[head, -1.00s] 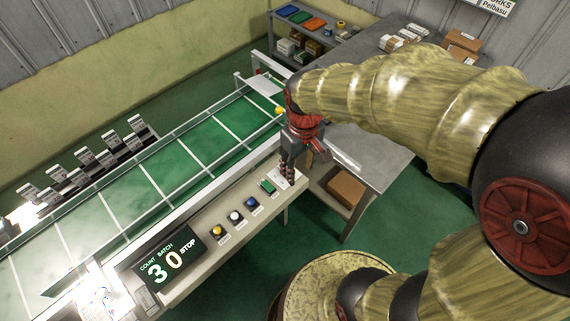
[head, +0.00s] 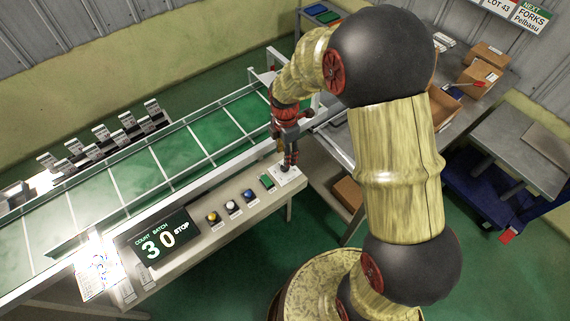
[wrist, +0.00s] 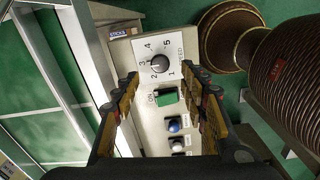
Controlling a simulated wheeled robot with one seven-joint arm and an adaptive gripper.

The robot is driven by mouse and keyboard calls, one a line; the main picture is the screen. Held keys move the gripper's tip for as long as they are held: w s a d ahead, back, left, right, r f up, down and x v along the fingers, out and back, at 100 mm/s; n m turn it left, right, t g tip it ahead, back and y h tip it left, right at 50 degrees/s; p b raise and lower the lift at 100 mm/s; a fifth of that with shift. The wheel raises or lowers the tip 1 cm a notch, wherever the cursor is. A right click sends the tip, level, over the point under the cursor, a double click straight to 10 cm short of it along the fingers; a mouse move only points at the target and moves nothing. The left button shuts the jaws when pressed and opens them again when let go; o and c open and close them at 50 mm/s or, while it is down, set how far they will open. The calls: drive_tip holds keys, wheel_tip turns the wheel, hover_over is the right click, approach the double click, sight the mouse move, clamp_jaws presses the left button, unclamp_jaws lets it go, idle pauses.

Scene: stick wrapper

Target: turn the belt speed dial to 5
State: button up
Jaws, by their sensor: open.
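The belt speed dial (wrist: 160,62) is a round black knob on a white plate (wrist: 143,45) marked 1 to 5, seen in the wrist view. Its pale pointer mark seems to face the 2–3 side; the exact reading is hard to tell. In the head view the plate (head: 287,178) is at the far right end of the control panel, with the knob mostly hidden by my gripper (head: 288,166). In the wrist view my gripper (wrist: 163,76) is open, its two fingers apart, with the dial ahead between and beyond the tips. I see no contact with the knob.
A green button (wrist: 166,97) sits beside the dial, then blue (wrist: 174,124), white and yellow buttons (head: 212,217) along the panel. A display (head: 160,241) reads 30 and STOP. The green conveyor belt (head: 180,155) runs behind the panel. A grey table (head: 333,140) stands to the right.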

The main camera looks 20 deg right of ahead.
wheel_tip(320, 180, down, 6)
drive_tip(key=shift+f+b, duration=0.25)
drive_tip(key=shift+b, duration=0.1)
drive_tip(key=shift+c, duration=0.9)
clamp_jaws()
